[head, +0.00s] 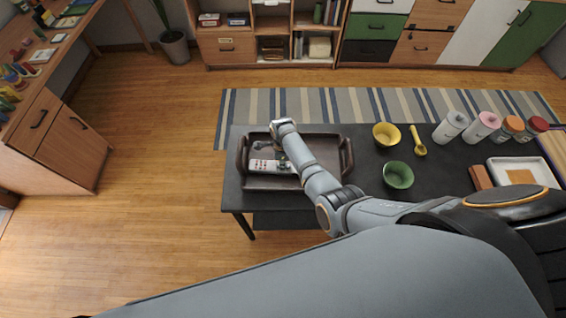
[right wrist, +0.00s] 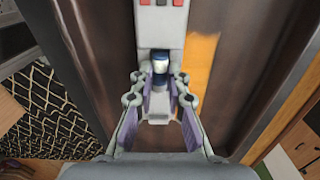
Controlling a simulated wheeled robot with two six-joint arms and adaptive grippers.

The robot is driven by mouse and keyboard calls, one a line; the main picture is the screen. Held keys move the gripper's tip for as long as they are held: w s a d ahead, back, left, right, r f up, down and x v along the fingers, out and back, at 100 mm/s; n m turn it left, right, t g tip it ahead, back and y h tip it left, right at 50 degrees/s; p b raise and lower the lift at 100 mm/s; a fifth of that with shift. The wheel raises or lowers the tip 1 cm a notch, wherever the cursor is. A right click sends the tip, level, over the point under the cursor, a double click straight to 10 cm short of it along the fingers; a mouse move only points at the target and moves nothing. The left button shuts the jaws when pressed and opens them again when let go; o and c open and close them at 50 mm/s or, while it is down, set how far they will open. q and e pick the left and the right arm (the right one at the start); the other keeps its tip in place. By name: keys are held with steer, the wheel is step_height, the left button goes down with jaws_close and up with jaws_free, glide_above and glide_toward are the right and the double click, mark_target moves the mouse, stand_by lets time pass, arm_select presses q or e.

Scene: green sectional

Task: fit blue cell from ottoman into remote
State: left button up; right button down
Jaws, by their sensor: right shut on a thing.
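The remote (head: 270,166) is a pale handset with small red and dark buttons, lying in a brown tray (head: 280,183) on the dark low table. In the right wrist view the remote (right wrist: 162,25) runs up from the middle, with a slot at its near end. The blue cell (right wrist: 160,66), dark blue with a pale band, lies at that slot; how deep it sits cannot be told. My right gripper (right wrist: 160,80) is shut on the cell. In the head view my right gripper (head: 266,147) is over the tray and the cell cannot be made out. My left gripper is out of view.
On the table (head: 350,192) stand a yellow bowl (head: 386,134), a green bowl (head: 398,175), a yellow scoop (head: 418,142) and several bottles and jars at the right. The tray has raised walls and handles. Open wooden floor (head: 150,180) lies to the left.

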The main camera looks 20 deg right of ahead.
steer(key=c, duration=1.3)
jaws_free()
steer(key=shift+o, duration=0.2)
steer(key=shift+r, duration=0.15)
step_height(320, 180, up, 7)
steer(key=shift+r, duration=0.15)
